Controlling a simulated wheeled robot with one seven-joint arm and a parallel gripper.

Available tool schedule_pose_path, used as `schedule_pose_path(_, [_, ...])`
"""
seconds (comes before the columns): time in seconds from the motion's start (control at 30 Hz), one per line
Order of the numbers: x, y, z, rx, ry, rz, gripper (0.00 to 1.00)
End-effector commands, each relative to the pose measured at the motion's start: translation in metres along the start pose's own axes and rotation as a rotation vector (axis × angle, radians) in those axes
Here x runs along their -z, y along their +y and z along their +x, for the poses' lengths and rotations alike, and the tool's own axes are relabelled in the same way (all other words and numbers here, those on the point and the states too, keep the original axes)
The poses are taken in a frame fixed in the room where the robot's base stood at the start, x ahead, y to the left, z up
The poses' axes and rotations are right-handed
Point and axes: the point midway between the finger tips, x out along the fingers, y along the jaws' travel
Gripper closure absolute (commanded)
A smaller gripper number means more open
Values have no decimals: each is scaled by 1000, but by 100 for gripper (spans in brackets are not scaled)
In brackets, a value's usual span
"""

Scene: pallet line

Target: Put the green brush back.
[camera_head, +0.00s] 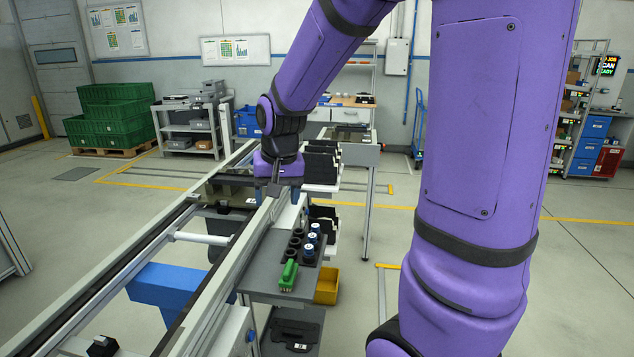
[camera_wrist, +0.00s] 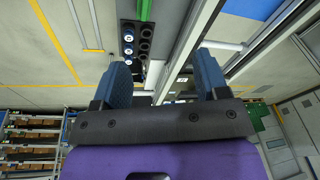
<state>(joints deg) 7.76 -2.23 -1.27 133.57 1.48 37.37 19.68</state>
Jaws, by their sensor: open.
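The green brush (camera_head: 288,274) lies on the near part of a grey side shelf (camera_head: 262,272) next to the conveyor rail. Part of it also shows at the top edge of the wrist view (camera_wrist: 145,9). My gripper (camera_head: 277,192) is farther along the rail, beyond the brush and apart from it. In the wrist view my gripper's two blue fingers (camera_wrist: 163,70) are spread wide, with nothing held between them. In the head view the fingertips are hard to make out.
A black holder (camera_head: 302,247) with blue-and-white capped pieces and dark round pieces sits just beyond the brush. The conveyor rail (camera_head: 225,275) runs along the shelf's left side. A yellow bin (camera_head: 327,288) hangs at the right. Black bins (camera_head: 322,165) stand behind my gripper.

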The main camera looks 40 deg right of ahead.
Motion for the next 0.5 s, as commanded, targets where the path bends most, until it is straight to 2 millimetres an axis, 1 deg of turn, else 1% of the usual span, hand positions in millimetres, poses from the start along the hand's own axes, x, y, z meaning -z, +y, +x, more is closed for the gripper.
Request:
schedule_pose_path(0.03, [-10,-1,-17,11,22,-34,33])
schedule_pose_path(0.2, [-45,-1,-62,36,75,-148,33])
schedule_pose_path(0.4, [-90,6,-105,60,139,-281,33])
schedule_pose_path(0.5, [-114,11,-122,69,172,-347,33])
